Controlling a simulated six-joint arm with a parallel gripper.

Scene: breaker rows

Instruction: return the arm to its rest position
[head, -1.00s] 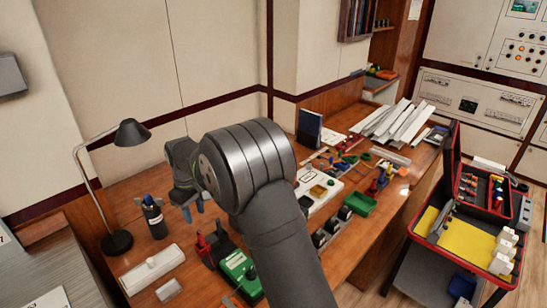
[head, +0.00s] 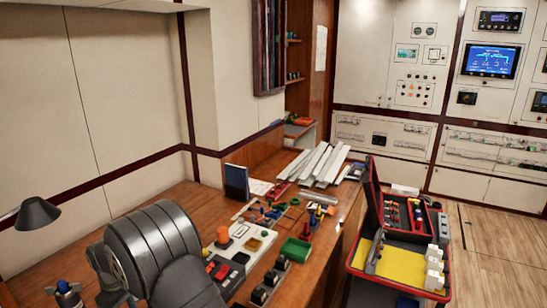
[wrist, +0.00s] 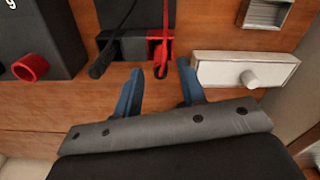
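My gripper (wrist: 160,68) shows in the wrist view as two blue fingers standing apart, with a clear gap between them. Nothing is held in it. It is over the wooden bench, close to a black and red holder (wrist: 127,48) with a black lead and a red lead. The red lead's lower end shows in the gap between the fingertips, apparently beyond them. In the head view my arm fills the lower left, and the fingers cannot be made out clearly there.
A white box with a round knob (wrist: 247,72) lies right of the fingers. A dark unit with a red ring (wrist: 30,68) stands left. On the bench (head: 315,262) are a green tray (head: 296,251), white strips (head: 322,165) and small parts. An open red toolbox (head: 388,268) stands right. A lamp (head: 37,213) stands left.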

